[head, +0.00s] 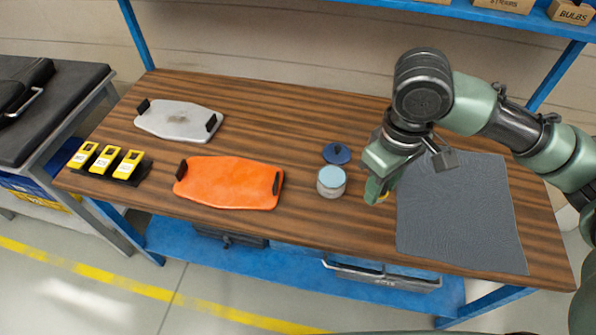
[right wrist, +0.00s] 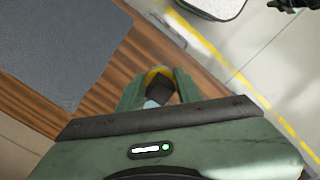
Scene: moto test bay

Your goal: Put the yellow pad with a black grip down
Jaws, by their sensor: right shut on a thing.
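My right gripper (head: 378,190) is over the wooden bench, between the small jar and the grey mat. It is shut on the yellow pad with a black grip (head: 384,197). In the head view only a small yellow bit of the pad shows below the fingers. In the right wrist view the black grip sits between the fingertips (right wrist: 157,90), and the yellow pad (right wrist: 159,71) shows at its far side. The pad is low near the bench top; I cannot tell whether it touches.
A jar with a pale blue lid (head: 331,181) and a dark blue round piece (head: 337,153) stand just left of the gripper. The grey mat (head: 460,215) to the right is bare. An orange panel (head: 230,184), a grey panel (head: 178,121) and yellow devices (head: 105,158) are further left.

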